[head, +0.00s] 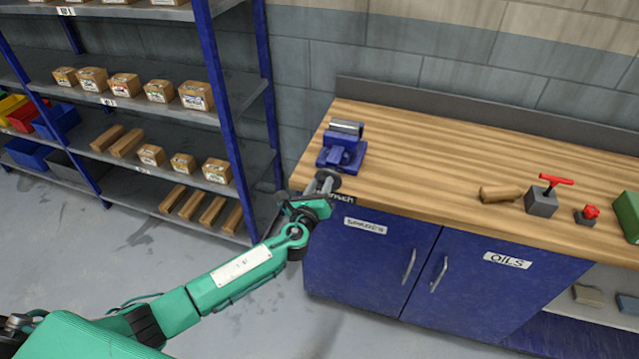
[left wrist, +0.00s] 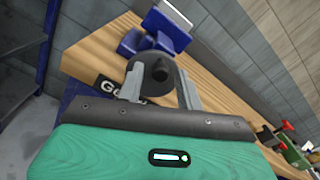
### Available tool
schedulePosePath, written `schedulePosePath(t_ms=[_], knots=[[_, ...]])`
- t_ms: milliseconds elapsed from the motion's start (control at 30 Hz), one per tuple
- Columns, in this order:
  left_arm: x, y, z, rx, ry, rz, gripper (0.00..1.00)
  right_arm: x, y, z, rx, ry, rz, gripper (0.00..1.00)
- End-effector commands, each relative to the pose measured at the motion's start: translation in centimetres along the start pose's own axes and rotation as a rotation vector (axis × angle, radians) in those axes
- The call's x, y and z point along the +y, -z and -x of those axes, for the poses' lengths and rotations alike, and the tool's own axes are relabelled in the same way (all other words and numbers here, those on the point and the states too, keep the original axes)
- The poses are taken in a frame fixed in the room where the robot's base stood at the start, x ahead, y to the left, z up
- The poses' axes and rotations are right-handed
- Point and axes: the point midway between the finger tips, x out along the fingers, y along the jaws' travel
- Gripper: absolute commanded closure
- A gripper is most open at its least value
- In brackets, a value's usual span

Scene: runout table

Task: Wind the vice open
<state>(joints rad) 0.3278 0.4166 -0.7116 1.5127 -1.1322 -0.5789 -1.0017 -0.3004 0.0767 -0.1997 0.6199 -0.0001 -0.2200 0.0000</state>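The blue vice (head: 341,150) with a grey metal jaw top stands on the left end of the wooden bench. It also shows at the top of the left wrist view (left wrist: 158,28). A dark round handwheel (left wrist: 155,72) with a central hub is on its near side, by the bench's front edge. My left gripper (head: 325,184) is at this wheel. In the left wrist view its two fingers (left wrist: 164,82) stand apart, the left one overlapping the wheel's edge, the right one beside it. I cannot tell whether either finger touches the wheel. My right gripper is out of view.
The bench top (head: 420,160) is clear right of the vice. Farther right are a wooden piece (head: 501,194), a grey block with a red T-handle (head: 542,202) and a small red-knobbed part (head: 588,214). Blue shelving (head: 226,130) stands left; blue cabinet doors (head: 365,262) are below the bench.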

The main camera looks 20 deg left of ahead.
Motion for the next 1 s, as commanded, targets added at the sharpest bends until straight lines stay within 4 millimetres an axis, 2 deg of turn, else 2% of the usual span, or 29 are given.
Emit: schedulePosePath(t_ms=[67, 267, 467, 700, 1000], knots=[[0.0, 0.0, 0.0, 0.0, 0.0, 0.001, 0.64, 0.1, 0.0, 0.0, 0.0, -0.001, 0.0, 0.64], [0.0, 0.0, 0.0, 0.0, 0.0, 0.003, 1.0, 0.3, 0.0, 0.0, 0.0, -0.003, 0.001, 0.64], [0.3, 0.2, 0.0, -0.001, -0.001, 0.047, 1.0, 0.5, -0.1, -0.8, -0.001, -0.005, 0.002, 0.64], [0.9, 0.2, 0.0, -0.002, -0.001, 0.26, 1.0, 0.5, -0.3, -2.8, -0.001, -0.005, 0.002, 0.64], [0.8, -0.1, 0.0, 0.0, 0.0, 0.307, 1.0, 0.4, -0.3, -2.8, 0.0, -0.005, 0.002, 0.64]])
